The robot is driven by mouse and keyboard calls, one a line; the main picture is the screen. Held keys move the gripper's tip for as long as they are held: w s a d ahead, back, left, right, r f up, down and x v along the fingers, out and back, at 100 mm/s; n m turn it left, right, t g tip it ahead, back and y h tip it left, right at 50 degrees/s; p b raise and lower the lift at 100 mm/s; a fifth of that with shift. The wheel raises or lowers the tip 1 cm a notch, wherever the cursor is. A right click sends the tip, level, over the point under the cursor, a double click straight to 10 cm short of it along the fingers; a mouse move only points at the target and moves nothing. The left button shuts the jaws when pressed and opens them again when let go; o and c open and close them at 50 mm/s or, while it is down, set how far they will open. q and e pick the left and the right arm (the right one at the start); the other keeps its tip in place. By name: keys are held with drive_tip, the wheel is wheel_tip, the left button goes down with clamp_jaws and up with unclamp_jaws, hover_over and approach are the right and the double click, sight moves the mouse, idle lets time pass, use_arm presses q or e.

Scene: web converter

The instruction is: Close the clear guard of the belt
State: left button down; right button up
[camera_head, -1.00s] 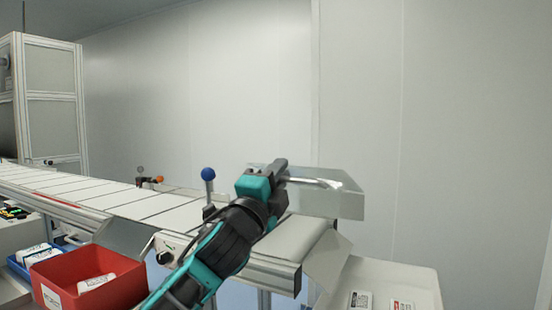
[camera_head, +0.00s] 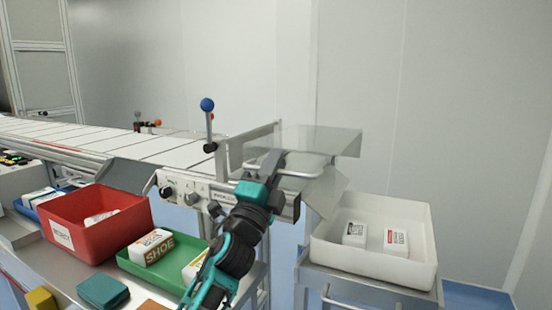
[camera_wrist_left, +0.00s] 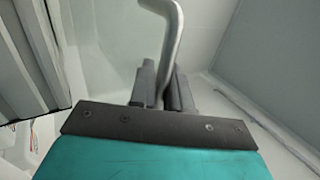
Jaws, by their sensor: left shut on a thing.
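The clear guard (camera_head: 318,139) is a see-through panel over the right end of the belt (camera_head: 150,145). It sits low, with its top face nearly level. A bent metal handle (camera_head: 312,170) runs along its front; in the left wrist view the handle (camera_wrist_left: 172,40) passes between the fingers. My left gripper (camera_head: 276,163) is shut on this handle at the front of the guard, and its fingers (camera_wrist_left: 163,85) show dark on both sides of the bar. The arm hides part of the belt's end and front panel. My right gripper is not in view.
A blue-knobbed lever (camera_head: 207,105) stands left of the guard. Below the belt are a red bin (camera_head: 80,240) and a green tray (camera_head: 130,262) with boxes. A white bin (camera_head: 370,262) with two small packs stands right of the belt's end. The wall behind is bare.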

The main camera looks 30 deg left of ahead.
use_arm(q)
drive_tip(key=shift+s+f, duration=0.3)
drive_tip(key=shift+f, duration=0.35)
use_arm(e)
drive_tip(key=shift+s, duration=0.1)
use_arm(q)
drive_tip(key=shift+r, duration=0.1)
drive_tip(key=c, duration=1.2)
unclamp_jaws()
drive_tip(key=shift+s+r, duration=0.1)
drive_tip(key=shift+r, duration=0.05)
drive_tip(key=shift+o, duration=0.2)
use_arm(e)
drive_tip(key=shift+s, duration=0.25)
